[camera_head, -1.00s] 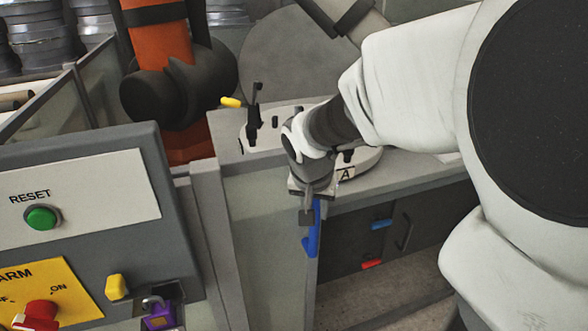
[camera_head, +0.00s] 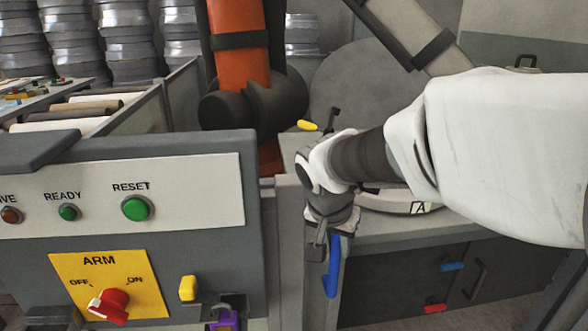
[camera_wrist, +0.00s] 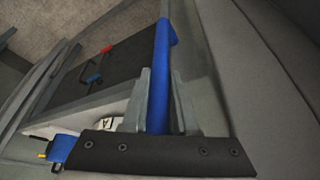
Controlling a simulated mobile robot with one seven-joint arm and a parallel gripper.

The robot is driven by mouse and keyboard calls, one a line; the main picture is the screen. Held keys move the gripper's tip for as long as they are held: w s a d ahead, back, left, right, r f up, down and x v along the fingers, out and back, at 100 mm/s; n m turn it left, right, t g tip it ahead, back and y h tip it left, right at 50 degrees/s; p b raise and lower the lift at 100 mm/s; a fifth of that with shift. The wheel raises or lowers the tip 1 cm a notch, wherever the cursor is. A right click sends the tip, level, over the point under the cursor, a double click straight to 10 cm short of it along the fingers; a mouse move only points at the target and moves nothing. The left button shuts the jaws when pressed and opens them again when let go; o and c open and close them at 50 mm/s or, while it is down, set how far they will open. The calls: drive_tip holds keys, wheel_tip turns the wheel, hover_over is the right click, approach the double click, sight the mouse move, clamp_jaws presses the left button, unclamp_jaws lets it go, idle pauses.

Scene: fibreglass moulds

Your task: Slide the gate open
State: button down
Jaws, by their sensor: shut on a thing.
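The gate's pale panel (camera_head: 317,285) stands just right of the control box in the head view, with a blue upright handle (camera_head: 332,265) at its right edge. My gripper (camera_head: 320,236) points down at the upper part of this handle. In the wrist view, the blue handle (camera_wrist: 163,50) runs between the two grey fingers of my gripper (camera_wrist: 161,85), which are closed around it. The gripper hides the handle's top in the head view.
The control box (camera_head: 205,195) with buttons and a yellow ARM panel (camera_head: 75,275) fills the lower left. An orange robot arm (camera_head: 238,65) stands behind the gate. A grey bench (camera_head: 440,232) with dark cabinets (camera_head: 400,285) is at the right.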

drive_tip(key=c, duration=0.7)
unclamp_jaws()
drive_tip(key=p+v, duration=0.5)
drive_tip(key=v, duration=1.2)
drive_tip(key=shift+s+r+p, duration=0.15)
drive_tip(key=shift+p, duration=0.25)
drive_tip(key=s+d+f+n+t+y, duration=0.1)
drive_tip(key=s+d+f+n, duration=0.2)
drive_tip(key=s, duration=0.2)
drive_tip(key=s+d+f+n+t+y, duration=0.1)
drive_tip(key=s+d+f+n, duration=0.1)
drive_tip(key=s+d+n, duration=0.3)
drive_tip(key=r+p, duration=0.5)
drive_tip(key=p, duration=0.1)
drive_tip(key=a+r+m+p, duration=0.1)
drive_tip(key=r+p, duration=0.5)
drive_tip(key=s+r+m+p, duration=0.1)
drive_tip(key=r+p, duration=0.5)
drive_tip(key=shift+a+r, duration=0.1)
drive_tip(key=shift+a, duration=0.05)
